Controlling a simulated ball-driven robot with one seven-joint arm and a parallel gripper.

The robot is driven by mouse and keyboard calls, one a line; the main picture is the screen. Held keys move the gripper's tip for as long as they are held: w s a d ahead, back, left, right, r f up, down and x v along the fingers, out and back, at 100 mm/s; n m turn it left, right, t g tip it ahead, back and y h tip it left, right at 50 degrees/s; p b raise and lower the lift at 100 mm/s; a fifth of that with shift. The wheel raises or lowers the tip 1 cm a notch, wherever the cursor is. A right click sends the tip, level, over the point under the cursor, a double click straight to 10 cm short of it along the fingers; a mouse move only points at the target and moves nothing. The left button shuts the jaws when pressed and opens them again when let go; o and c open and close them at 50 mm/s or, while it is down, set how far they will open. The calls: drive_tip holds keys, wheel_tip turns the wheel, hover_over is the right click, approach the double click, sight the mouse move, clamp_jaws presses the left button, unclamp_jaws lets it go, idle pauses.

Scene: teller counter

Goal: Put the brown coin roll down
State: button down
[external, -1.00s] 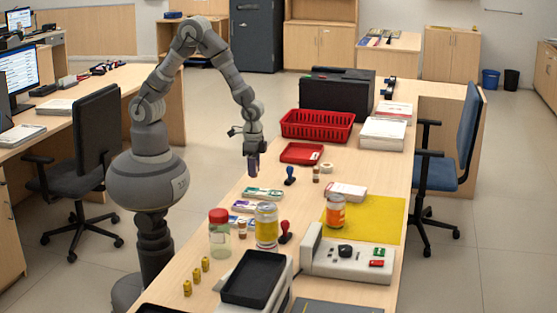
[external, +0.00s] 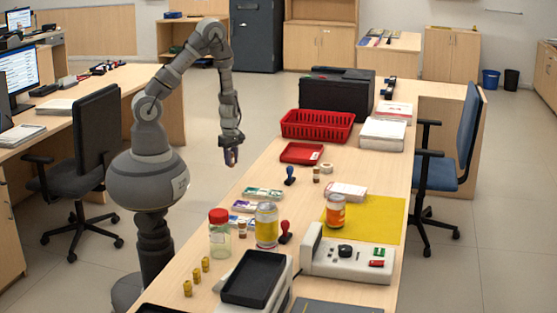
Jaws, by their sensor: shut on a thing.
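My gripper (external: 231,158) hangs down at the left of the counter's left edge, apart from the counter top. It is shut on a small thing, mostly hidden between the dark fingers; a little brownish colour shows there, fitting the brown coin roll. Several yellow rolls (external: 196,277) stand near the front left edge.
A red shallow tray (external: 302,153) and a red basket (external: 317,125) are at the back. A yellow mat (external: 378,217) lies at right.

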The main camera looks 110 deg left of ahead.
drive_tip(key=shift+s+a+f+n, duration=0.1)
drive_tip(key=shift+s+a+n, duration=0.15)
drive_tip(key=shift+s+n, duration=0.3)
drive_tip(key=b, duration=0.2)
hover_over(264, 170)
drive_tip(key=d, duration=0.1)
drive_tip(key=shift+s+d+f, duration=0.1)
drive_tip(key=shift+s+f, duration=0.3)
drive_tip(key=shift+f, duration=0.35)
drive_tip(key=f, duration=0.1)
drive_tip(key=f+b, duration=0.1)
drive_tip(key=w+a+f+b, duration=0.1)
drive_tip(key=shift+f, duration=0.15)
drive_tip(key=shift+f, duration=0.15)
drive_tip(key=c, duration=0.9)
unclamp_jaws()
